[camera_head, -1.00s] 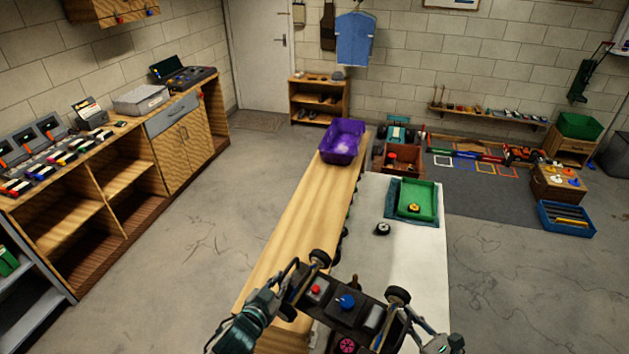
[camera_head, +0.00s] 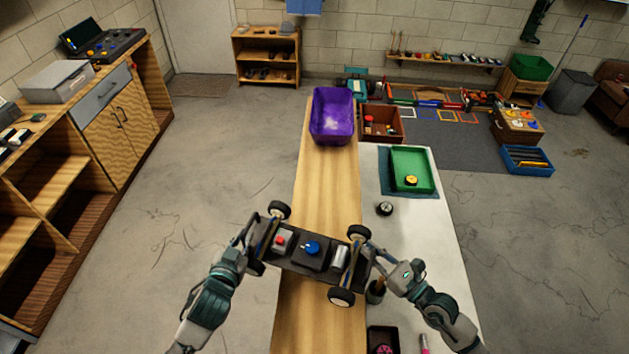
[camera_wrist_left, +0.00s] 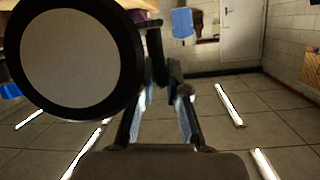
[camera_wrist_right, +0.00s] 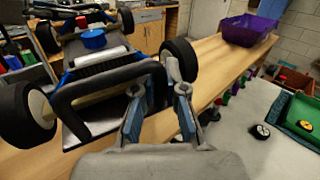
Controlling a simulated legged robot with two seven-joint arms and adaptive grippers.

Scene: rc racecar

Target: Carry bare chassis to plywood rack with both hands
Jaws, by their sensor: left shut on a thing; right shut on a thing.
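The bare chassis (camera_head: 305,258) is a dark car frame with several black wheels, a red part, a blue round part and a silver cylinder on top. It is held level above the wooden bench. My left gripper (camera_head: 250,243) is shut on its left end. My right gripper (camera_head: 374,256) is shut on its right end. In the left wrist view a wheel (camera_wrist_left: 68,60) fills the upper left and the grip is partly hidden. In the right wrist view the fingers (camera_wrist_right: 157,108) close at the dark end bar. I cannot identify a plywood rack for certain.
A long wooden bench (camera_head: 325,190) runs ahead with a purple bin (camera_head: 332,117) at its far end. A white table (camera_head: 450,262) beside it holds a green tray (camera_head: 412,170) and a loose wheel (camera_head: 384,208). Wooden cabinets (camera_head: 118,125) stand left. The floor between is clear.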

